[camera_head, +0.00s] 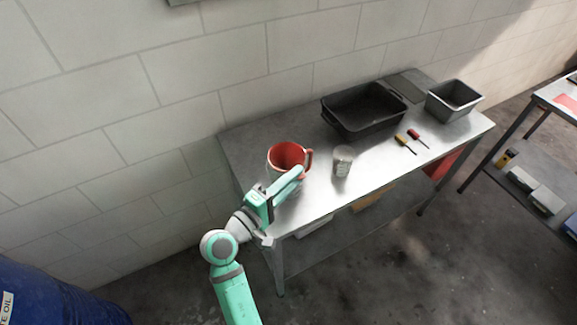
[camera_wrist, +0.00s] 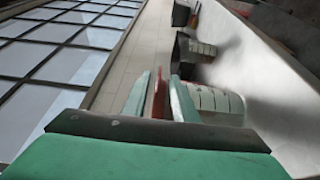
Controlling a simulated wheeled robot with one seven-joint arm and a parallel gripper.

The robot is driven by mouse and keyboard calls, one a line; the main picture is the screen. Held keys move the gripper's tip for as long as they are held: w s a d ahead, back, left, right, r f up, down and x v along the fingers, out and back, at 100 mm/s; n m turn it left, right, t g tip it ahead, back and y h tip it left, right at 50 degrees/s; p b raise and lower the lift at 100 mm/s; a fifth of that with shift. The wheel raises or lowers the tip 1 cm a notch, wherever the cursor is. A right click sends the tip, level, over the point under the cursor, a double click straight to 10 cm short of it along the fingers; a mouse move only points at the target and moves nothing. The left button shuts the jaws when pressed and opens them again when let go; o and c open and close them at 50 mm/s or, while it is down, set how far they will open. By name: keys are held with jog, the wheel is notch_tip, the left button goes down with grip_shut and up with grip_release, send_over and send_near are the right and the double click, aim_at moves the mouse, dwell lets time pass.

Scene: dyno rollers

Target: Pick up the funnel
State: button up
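A red, round, open-topped piece with a handle-like tab on its right (camera_head: 287,154), which looks like the funnel, is at the near left end of the metal table. I cannot tell whether it sits in a container. My gripper (camera_head: 298,173) is right at its near side, hiding its lower part. In the wrist view a thin red part (camera_wrist: 159,95) shows between the two pale green fingers of my gripper (camera_wrist: 160,85). The fingers are apart with the red part between them. I cannot tell whether they press on it.
A grey can (camera_head: 343,160) stands just right of the red piece. Two screwdrivers (camera_head: 406,143), a black tray (camera_head: 345,119) and a grey bin (camera_head: 454,100) are further right on the table (camera_head: 385,180). The wall is close behind. A blue drum (camera_head: 50,295) is at lower left.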

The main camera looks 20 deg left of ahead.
jog(key=shift+x, duration=2.6)
jog(key=shift+d+r, duration=0.1)
jog(key=shift+d, duration=0.1)
grip_shut()
